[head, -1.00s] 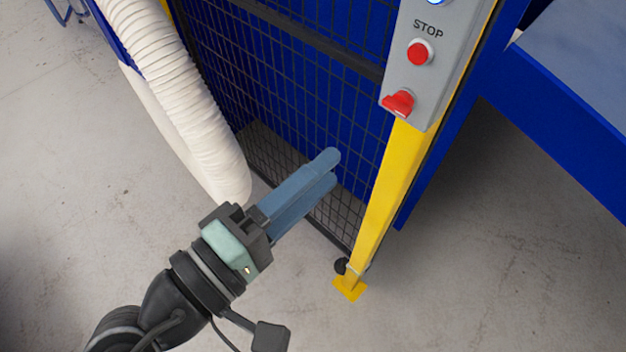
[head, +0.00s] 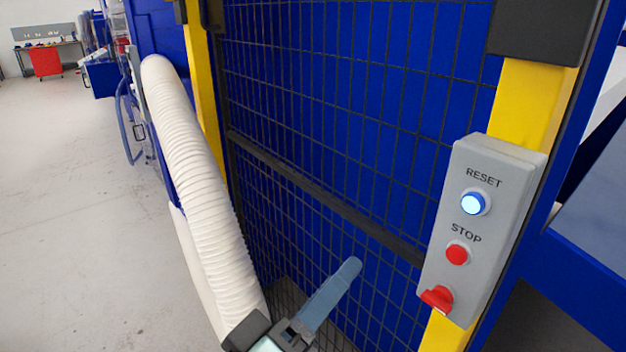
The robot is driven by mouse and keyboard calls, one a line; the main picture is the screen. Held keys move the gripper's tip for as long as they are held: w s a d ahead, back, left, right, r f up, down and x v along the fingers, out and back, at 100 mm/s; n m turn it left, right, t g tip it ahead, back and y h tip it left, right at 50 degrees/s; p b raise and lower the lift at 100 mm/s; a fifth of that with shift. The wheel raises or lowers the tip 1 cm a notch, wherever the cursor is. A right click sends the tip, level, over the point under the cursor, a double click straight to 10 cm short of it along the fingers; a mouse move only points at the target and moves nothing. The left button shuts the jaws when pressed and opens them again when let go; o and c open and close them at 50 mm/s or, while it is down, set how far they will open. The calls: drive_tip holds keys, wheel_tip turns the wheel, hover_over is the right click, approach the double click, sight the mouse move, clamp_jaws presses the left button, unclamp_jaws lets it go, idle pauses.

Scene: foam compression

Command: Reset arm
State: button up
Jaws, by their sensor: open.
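My gripper (head: 340,283) is low in the head view, its blue-grey fingers pointing up and to the right in front of the mesh fence. One finger shows clearly and the other is mostly hidden, but the jaws are open. I see nothing between them. The rest of my arm is below the picture's edge. A grey control box (head: 484,220) stands to the right, apart from my gripper. It bears a lit blue RESET button (head: 474,203), a red STOP button (head: 457,254) and a red rotary switch (head: 437,299).
A black mesh fence (head: 330,120) with yellow posts (head: 525,110) stands ahead, with blue panels behind it. A white ribbed hose (head: 195,170) runs down left of my gripper. Open concrete floor (head: 70,200) lies at the left. A red cabinet (head: 46,62) stands far back.

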drive_tip(key=w+a+r+m+t+y, duration=0.1)
drive_tip(key=w+r+m+t+y, duration=0.2)
drive_tip(key=r, duration=0.6)
drive_tip(key=s+r+m+t+y, duration=0.1)
drive_tip(key=s+r+t+y, duration=0.2)
drive_tip(key=r, duration=0.7)
drive_tip(key=s+a+r+m+t+y, duration=0.1)
drive_tip(key=s+r+t+y, duration=0.3)
drive_tip(key=r, duration=0.7)
drive_tip(key=t, duration=0.2)
drive_tip(key=shift+t, duration=0.4)
drive_tip(key=shift+a, duration=0.15)
